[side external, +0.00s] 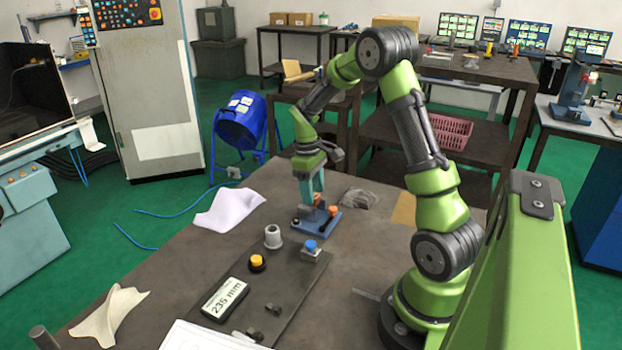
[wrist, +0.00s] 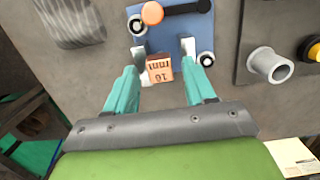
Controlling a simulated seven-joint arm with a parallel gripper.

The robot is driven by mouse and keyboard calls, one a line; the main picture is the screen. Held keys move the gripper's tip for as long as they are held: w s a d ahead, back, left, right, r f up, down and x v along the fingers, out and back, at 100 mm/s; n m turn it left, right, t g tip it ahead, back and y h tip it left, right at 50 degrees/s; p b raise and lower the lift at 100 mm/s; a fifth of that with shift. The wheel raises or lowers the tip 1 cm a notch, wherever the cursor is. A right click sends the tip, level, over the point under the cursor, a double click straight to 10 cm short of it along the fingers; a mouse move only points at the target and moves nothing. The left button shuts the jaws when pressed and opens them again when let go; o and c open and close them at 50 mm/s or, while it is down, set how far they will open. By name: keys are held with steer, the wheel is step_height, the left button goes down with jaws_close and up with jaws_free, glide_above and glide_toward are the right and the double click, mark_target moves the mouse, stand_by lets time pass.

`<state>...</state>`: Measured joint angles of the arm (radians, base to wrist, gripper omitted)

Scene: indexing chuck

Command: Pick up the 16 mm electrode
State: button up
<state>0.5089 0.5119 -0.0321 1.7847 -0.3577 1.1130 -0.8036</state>
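The 16 mm electrode is a copper-coloured block (wrist: 160,68) marked "16 mm", seen in the wrist view at the near edge of a blue fixture plate (wrist: 168,34). My gripper (wrist: 164,50) has its teal fingers apart, one on each side of the block, with a gap visible on the right; contact on the left is hard to tell. In the side external view my gripper (side external: 313,190) points down over the blue plate (side external: 328,224). Orange parts show there by the fingertips, but the fingers partly hide them.
The fixture carries an orange knob (wrist: 152,13) with a black bar. A dark plate to its right in the wrist view holds a grey sleeve (wrist: 268,65) and a yellow button (wrist: 314,50). A "235 mm" display (side external: 224,299) and a white cloth (side external: 229,209) lie on the table.

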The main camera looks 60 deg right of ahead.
jaws_close()
steer(key=shift+r, duration=0.1)
